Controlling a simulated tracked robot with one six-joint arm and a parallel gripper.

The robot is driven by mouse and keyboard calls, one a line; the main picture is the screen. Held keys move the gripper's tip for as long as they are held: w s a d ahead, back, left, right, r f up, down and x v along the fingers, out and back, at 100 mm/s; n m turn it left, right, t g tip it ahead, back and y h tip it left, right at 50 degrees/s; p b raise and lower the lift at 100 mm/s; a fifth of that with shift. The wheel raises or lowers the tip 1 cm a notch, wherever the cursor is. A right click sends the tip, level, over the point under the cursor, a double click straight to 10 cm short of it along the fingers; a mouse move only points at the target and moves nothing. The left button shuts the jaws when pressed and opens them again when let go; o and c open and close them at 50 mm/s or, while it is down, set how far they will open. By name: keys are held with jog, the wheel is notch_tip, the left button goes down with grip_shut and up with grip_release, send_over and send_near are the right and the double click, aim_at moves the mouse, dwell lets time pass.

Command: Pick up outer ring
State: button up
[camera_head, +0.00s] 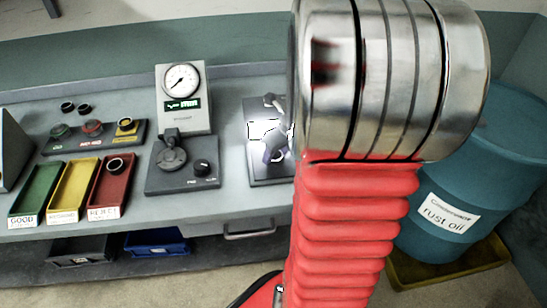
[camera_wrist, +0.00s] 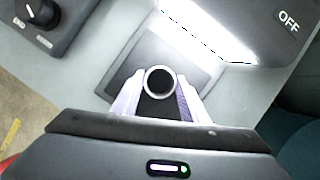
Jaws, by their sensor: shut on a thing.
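A small metal outer ring (camera_wrist: 159,81) sits between the fingertips of my gripper (camera_wrist: 158,99) in the wrist view. The gripper is shut on it. The ring is just above or on a dark square plate (camera_wrist: 141,57); I cannot tell whether it touches. In the head view my gripper (camera_head: 277,146) is over a grey machine plate (camera_head: 262,172) on the right part of the bench, beside a bright lit area. My red arm and its metal joint hide the right side of that machine.
A dial gauge (camera_head: 182,82) stands left of the machine. Green (camera_head: 36,189), yellow (camera_head: 74,190) and red (camera_head: 110,191) trays lie further left; a dark ring lies in the red one. A blue barrel (camera_head: 455,180) stands at the right.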

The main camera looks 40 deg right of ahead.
jog(key=shift+r, duration=0.1)
notch_tip(320, 180, up, 10)
dwell(0.6)
jog(key=shift+s, duration=0.1)
dwell(0.4)
